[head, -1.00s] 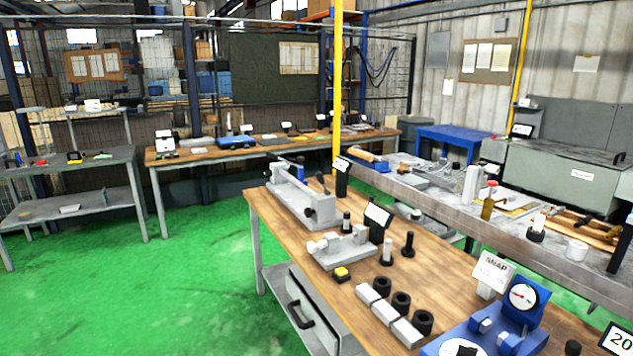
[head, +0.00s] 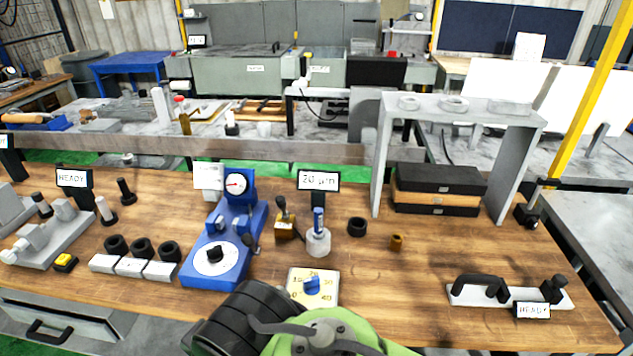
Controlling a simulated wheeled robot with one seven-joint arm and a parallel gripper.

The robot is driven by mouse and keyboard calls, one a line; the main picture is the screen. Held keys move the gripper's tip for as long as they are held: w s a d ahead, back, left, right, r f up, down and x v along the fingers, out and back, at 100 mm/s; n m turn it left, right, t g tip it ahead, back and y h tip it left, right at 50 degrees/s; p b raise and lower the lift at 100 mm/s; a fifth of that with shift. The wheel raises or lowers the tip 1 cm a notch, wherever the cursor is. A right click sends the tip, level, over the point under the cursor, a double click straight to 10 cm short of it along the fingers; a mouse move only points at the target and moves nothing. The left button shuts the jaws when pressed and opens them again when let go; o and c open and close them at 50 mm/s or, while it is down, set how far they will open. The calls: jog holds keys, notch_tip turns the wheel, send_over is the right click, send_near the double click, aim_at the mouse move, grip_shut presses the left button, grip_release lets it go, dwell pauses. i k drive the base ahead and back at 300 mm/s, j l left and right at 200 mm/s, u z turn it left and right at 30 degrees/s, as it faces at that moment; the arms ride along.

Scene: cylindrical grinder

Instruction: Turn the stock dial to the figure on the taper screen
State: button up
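The stock dial (head: 312,286) is a blue knob on a cream plate with figures around it, near the front edge of the wooden bench. The figures 0 and 40 show at its lower corners; where the knob points is too small to tell. The taper screen (head: 319,181) is a small black-framed display behind it and reads 20 µm. Green and black parts of my arm rise at the bottom centre, just in front of the dial plate. I cannot make out my gripper's fingers.
A blue gauge stand (head: 213,254) with a round dial is left of the plate. A white pot (head: 318,240) with a blue-topped tool stands behind it. A grey arch (head: 458,115) spans stacked blocks at right. A white plate with a black handle (head: 510,295) lies front right.

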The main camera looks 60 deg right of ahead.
aim_at(311, 286)
jog(key=k+l+z, duration=0.1)
jog(key=z, duration=0.3)
jog(key=l+z, duration=0.25)
jog(key=z, duration=0.15)
jog(key=k+l+z, duration=0.1)
jog(key=l+z, duration=0.15)
jog(key=z, duration=0.15)
